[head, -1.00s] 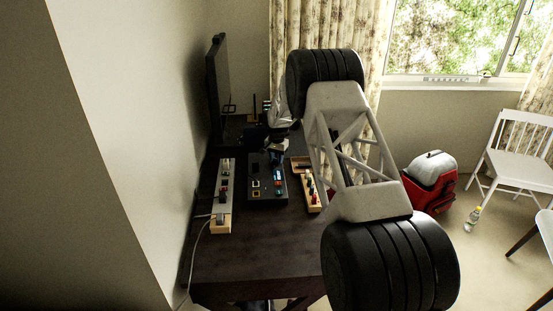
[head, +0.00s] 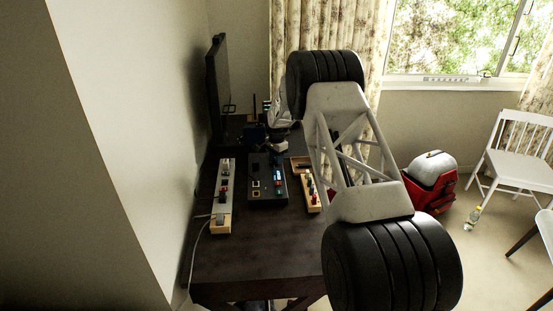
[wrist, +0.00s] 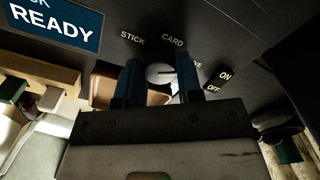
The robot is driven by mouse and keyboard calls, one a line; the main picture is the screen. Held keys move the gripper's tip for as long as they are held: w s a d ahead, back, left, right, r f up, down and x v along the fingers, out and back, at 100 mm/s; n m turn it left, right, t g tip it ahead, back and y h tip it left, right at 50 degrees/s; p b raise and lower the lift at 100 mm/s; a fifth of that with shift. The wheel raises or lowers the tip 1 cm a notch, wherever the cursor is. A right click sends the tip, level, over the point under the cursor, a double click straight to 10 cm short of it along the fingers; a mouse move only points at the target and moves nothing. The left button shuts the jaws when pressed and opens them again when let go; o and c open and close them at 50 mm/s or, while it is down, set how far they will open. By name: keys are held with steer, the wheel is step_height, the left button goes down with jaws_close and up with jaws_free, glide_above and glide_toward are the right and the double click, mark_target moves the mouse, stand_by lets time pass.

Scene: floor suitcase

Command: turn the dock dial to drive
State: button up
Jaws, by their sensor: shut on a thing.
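In the wrist view, the dock's dark panel (wrist: 225,22) has a small round dial (wrist: 158,73) with a pale pointer mark. The labels STICK and CARD sit above the dial, and a partly hidden label ending in "VE" is at its right. The pale mark lies roughly sideways; I cannot tell exactly which label it points at. My gripper (wrist: 159,80) has its two blue fingers on either side of the dial and is shut on it. The fingers hide the dial's sides. In the head view, the gripper is small and hard to make out among the things at the desk's far end.
A blue screen (wrist: 50,25) reads READY, and ON and OFF labels mark the panel's right. On the dark desk (head: 255,250) are a power strip (head: 222,195), a black switch box (head: 267,190) and a wooden tray (head: 311,190). The desk's near part is clear.

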steer(key=o, duration=0.9)
steer(key=shift+r, duration=0.1)
steer(key=shift+r, duration=3.8)
steer(key=shift+r, duration=0.1)
